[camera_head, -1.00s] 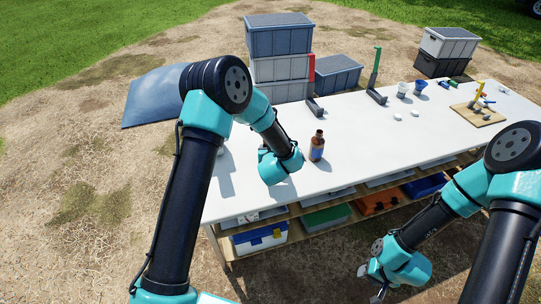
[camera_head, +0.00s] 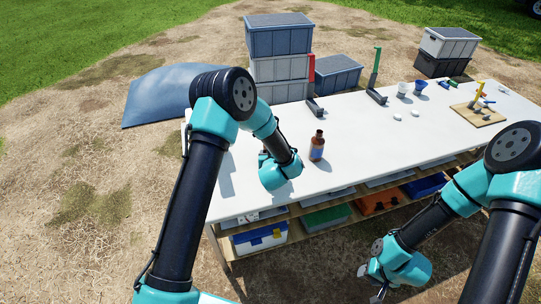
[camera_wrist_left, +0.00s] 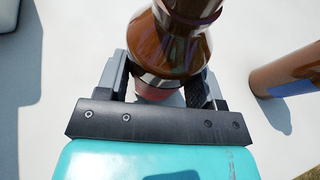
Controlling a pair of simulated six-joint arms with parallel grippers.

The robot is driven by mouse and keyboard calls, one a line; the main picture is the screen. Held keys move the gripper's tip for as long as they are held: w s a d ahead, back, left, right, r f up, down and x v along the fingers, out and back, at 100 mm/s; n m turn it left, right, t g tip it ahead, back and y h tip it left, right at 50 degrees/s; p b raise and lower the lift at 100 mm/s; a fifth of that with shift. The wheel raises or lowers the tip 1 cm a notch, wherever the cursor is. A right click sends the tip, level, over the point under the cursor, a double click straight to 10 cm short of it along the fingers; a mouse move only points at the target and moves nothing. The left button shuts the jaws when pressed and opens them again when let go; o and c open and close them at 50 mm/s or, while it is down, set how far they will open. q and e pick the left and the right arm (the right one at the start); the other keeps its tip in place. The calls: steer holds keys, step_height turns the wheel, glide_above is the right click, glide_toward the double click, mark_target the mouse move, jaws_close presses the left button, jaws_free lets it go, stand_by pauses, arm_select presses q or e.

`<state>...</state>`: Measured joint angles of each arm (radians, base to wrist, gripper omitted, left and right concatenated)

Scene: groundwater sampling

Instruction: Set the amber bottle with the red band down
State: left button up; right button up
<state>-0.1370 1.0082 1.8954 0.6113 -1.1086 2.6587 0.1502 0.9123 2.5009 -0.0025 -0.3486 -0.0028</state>
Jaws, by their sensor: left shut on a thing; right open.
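The amber bottle with the red band (camera_wrist_left: 172,42) is between the fingers of my left gripper (camera_wrist_left: 165,82) in the left wrist view. The gripper is shut on it, and a strip of red shows just above the black palm. In the head view, my left wrist hides this bottle and the fingers over the white table (camera_head: 345,150). I cannot tell whether its base touches the table. My right gripper (camera_head: 377,290) is open and empty, low in front of the table.
Another amber bottle, with a blue band (camera_head: 317,147), stands close to the right of my left wrist; it also shows in the left wrist view (camera_wrist_left: 287,74). A red upright stand (camera_head: 312,82) and a green one (camera_head: 375,75) are behind. The table's middle is clear.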

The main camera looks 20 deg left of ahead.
arm_select(q)
steer(key=o, duration=1.2)
steer(key=shift+f, duration=0.15)
steer(key=shift+r, duration=0.2)
steer(key=v, duration=1.2)
